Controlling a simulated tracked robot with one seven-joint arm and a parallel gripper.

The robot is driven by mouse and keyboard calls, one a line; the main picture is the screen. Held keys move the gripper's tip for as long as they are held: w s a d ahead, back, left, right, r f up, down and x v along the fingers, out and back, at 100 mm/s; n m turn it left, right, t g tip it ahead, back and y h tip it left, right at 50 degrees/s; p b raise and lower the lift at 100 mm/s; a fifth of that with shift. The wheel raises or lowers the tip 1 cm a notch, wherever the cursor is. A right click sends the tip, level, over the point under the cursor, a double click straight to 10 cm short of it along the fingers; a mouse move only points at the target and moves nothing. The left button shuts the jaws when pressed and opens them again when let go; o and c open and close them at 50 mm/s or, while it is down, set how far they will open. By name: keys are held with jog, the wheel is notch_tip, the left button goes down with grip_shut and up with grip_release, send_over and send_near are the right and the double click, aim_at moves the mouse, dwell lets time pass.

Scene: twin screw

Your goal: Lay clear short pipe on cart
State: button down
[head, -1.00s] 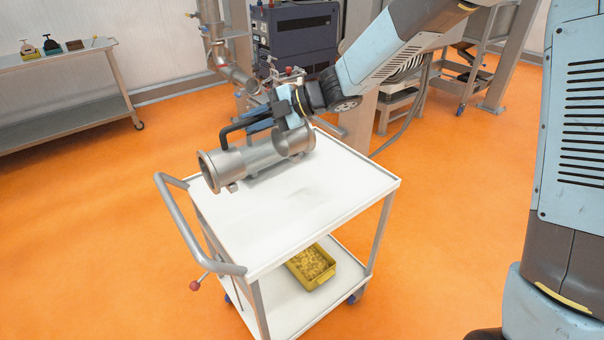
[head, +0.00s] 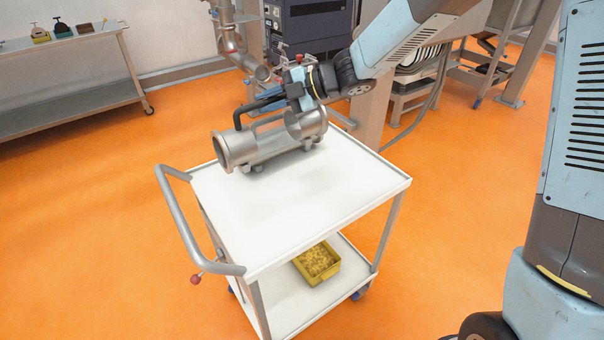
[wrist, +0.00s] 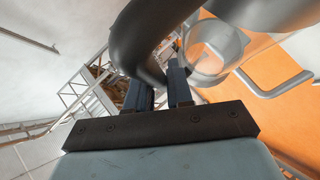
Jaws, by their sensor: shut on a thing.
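The short pipe (head: 262,145) is a grey metal tube with wide flanged ends, small feet and a dark bent handle (head: 250,106). It lies level over the back left of the cart's white top (head: 310,200). Its feet are at or just above the surface; I cannot tell whether they touch. My gripper (head: 290,92) is above the pipe and shut on the handle. In the wrist view, my gripper's fingers (wrist: 160,92) close on the dark handle (wrist: 140,38), with one open round pipe end (wrist: 213,50) beside it. The far side of the pipe is hidden.
The cart's front and right top is bare. Its curved push handle (head: 185,225) sticks out at the left. A yellow bin (head: 318,263) stands on the lower shelf. Pipework (head: 235,50) and a dark cabinet (head: 310,35) stand behind the cart. A side table (head: 70,85) is at the far left.

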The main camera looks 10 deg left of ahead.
aim_at(285, 128)
jog(key=d+f, duration=0.1)
jog(key=d, duration=0.2)
jog(key=d+f, duration=0.1)
jog(key=d, duration=0.2)
jog(key=d+f, duration=0.2)
jog(key=d, duration=0.1)
jog(key=shift+w+d, duration=0.1)
jog(key=d+f, duration=0.4)
jog(key=f, duration=0.5)
jog(key=shift+d, duration=0.3)
jog(key=c, duration=1)
grip_release()
